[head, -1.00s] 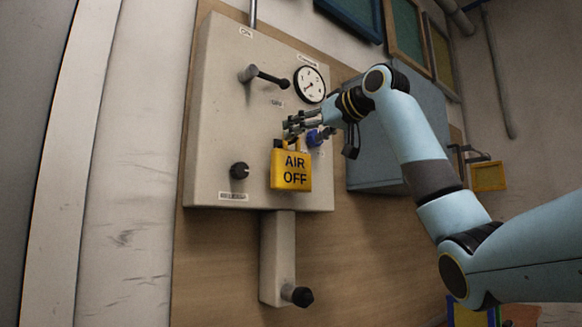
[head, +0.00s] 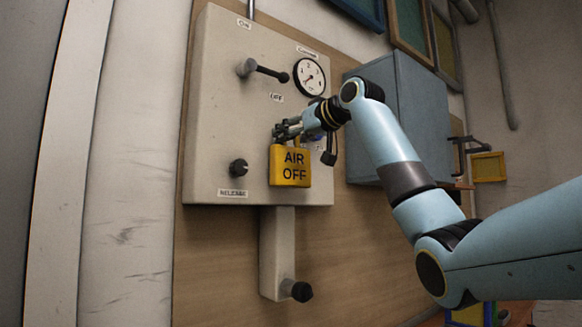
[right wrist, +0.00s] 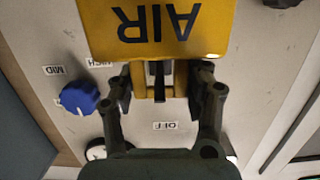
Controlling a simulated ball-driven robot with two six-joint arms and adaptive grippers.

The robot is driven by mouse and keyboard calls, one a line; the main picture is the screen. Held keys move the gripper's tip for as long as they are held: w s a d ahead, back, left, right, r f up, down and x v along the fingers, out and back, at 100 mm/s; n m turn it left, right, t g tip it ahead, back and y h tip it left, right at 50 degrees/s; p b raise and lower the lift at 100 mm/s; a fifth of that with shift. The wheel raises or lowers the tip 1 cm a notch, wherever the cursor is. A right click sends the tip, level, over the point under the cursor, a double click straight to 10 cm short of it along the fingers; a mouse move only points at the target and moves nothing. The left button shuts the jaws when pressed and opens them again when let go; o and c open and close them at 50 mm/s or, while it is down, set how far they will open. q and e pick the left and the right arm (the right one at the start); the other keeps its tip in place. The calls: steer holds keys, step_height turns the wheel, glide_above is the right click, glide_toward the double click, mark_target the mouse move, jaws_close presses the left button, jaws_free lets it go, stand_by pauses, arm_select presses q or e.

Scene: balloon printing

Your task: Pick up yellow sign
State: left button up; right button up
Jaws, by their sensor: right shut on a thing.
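The yellow sign (head: 290,167) reads "AIR OFF" and hangs upright in front of the grey control panel (head: 215,130). My right gripper (head: 284,132) is at the top of the sign, shut on its handle. In the right wrist view the sign (right wrist: 155,28) appears upside down, with its handle between the two fingers of the gripper (right wrist: 160,82). I cannot tell whether the sign touches the panel. My left gripper is not in view.
The panel carries a black lever (head: 270,73), a gauge (head: 309,77), a black knob (head: 238,167) and a blue knob (right wrist: 79,97). A blue cabinet (head: 418,110) stands to the right. Another black knob (head: 298,291) sticks out below the panel.

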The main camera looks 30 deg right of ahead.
steer(key=c, duration=0.7)
steer(key=shift+r, duration=0.15)
